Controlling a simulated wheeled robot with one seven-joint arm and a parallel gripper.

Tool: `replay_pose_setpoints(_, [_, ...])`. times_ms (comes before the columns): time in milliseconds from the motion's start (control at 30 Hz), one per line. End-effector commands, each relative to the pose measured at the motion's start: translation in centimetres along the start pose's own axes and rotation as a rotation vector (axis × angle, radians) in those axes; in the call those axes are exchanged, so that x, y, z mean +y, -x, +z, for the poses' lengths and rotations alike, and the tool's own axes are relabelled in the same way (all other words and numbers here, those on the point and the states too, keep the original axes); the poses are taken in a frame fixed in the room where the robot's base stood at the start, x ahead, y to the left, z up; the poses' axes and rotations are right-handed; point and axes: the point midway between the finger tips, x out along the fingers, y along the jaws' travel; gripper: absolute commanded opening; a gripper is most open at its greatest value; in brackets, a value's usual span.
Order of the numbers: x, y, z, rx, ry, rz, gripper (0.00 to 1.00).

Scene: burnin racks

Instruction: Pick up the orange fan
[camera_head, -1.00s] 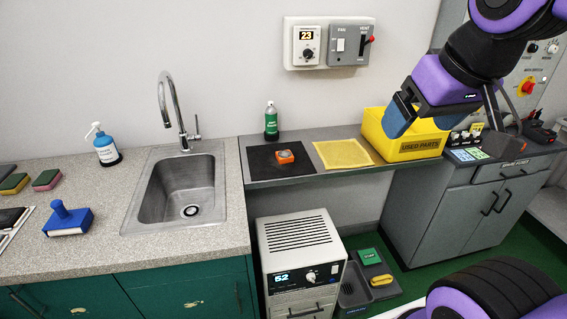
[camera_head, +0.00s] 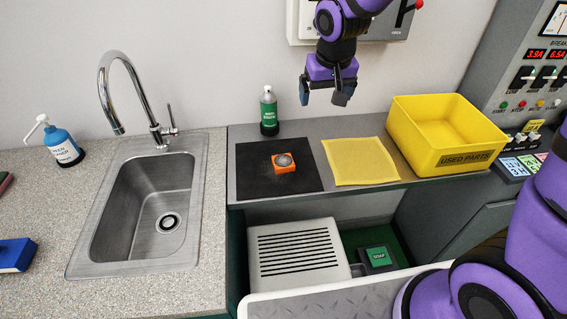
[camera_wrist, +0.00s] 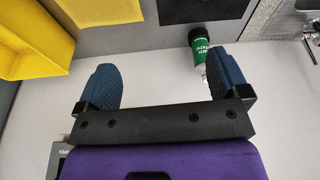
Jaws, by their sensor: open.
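The orange fan (camera_head: 284,163) is a small square block with a round grey top. It lies on a black mat (camera_head: 250,180) on the grey shelf between the sink and the yellow bin. My gripper (camera_head: 325,97) is open and empty, above and to the right of the fan, near the wall. In the wrist view my gripper's two blue fingers (camera_wrist: 163,85) are spread apart with nothing between them. The fan is not visible in the wrist view; only part of the black mat (camera_wrist: 205,10) shows at the top.
A green-labelled bottle (camera_head: 269,112) stands behind the mat; it shows near the right finger in the wrist view (camera_wrist: 200,48). A yellow cloth (camera_head: 360,162) lies right of the mat. A yellow used-parts bin (camera_head: 465,160) stands further right. A sink (camera_head: 145,210) is at left.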

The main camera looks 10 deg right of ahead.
Motion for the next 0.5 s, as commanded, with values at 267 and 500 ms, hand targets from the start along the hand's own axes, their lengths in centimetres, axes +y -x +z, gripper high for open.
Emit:
replay_pose_setpoints(267, [-5.3, -9.6, -1.0, -0.067, 0.029, -0.013, 0.94])
replay_pose_setpoints(500, [-7.7, -13.9, -0.7, -0.090, 0.039, -0.022, 0.94])
